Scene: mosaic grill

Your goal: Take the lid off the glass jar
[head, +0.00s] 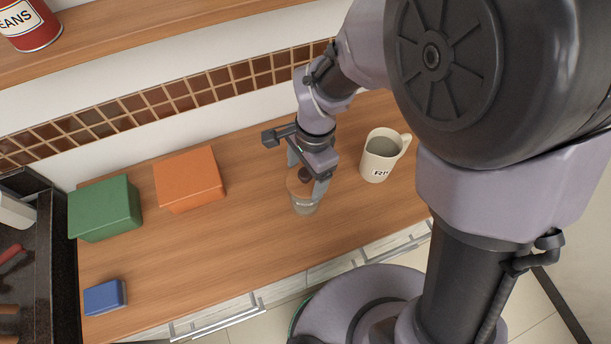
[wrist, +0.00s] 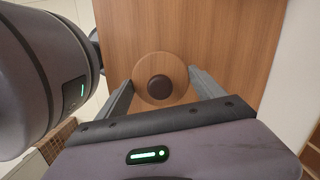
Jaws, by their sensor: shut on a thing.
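The glass jar (head: 305,208) stands on the wooden counter, partly hidden by my gripper. Its round wooden lid (head: 295,187) with a dark knob is at the jar's top. I cannot tell whether there is a gap between lid and jar. In the wrist view the lid (wrist: 146,93) is seen from above, with the dark knob (wrist: 158,88) in its middle. My gripper (head: 304,181) points down over the jar, one finger on each side of the lid. In the wrist view the gripper (wrist: 161,78) is shut on the lid across its rim, and the lid hides the jar.
A cream mug (head: 377,160) stands close to the right of the jar. An orange box (head: 190,180), a green box (head: 104,208) and a small blue box (head: 105,297) are to the left. The counter between the jar and the boxes is clear. A shelf (head: 150,35) runs above.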

